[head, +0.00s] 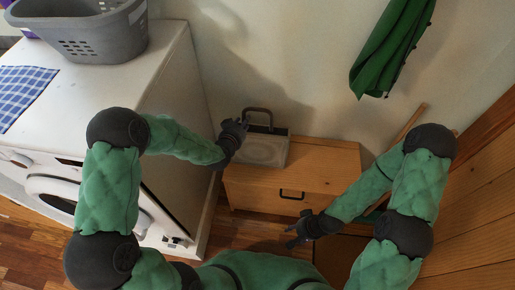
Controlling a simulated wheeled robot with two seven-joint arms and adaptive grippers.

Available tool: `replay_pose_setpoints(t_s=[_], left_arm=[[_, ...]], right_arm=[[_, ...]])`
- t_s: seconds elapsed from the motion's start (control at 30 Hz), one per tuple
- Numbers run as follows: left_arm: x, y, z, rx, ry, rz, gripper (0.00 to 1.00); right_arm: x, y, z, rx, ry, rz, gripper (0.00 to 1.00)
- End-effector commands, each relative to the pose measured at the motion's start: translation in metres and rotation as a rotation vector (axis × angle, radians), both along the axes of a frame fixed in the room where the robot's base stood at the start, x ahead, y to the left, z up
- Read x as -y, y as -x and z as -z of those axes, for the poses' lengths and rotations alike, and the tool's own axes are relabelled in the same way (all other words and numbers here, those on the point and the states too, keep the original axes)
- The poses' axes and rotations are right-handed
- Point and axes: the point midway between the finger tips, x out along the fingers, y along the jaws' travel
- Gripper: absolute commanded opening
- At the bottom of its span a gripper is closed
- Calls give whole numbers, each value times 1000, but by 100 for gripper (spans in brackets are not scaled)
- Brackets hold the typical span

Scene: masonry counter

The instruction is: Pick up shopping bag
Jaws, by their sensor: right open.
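I cannot make out a shopping bag in the head view. My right gripper (293,239) is open and empty, low in front of the wooden cabinet (330,180), below and left of its drawer's dark handle. My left gripper (239,125) is beside the grey box-like radio (263,150) with a dark carrying handle, which stands on the cabinet top. It is close to the radio's left end; I cannot tell whether it touches it or how its fingers stand. My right forearm hides part of the area right of the cabinet.
A white washing machine (172,95) stands at the left, with a grey laundry basket (100,38) and a blue checked cloth (22,92) on top. A green folded cloth or umbrella (392,45) hangs on the wall. A wooden stick (410,122) leans at right.

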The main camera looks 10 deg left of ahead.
Motion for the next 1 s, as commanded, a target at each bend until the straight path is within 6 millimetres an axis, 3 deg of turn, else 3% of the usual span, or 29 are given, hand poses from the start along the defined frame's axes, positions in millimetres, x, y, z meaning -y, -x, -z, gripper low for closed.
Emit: replay_pose_setpoints(t_s=[0.03,0.2,0.47,0.5,0.63,1.0], left_arm=[[2,-5,9,-1,0,1,37],[4,-22,13,0,0,0,37],[4,-25,12,0,1,0,37],[4,-25,12,0,1,0,34],[4,-24,12,0,0,-1,0],[4,-25,10,4,0,-2,0]], right_arm=[[0,0,8,0,0,0,47],[0,0,14,0,0,0,47],[0,0,14,0,0,0,47],[0,0,14,0,0,0,47],[0,0,14,0,0,0,47],[0,0,13,0,0,0,47]])
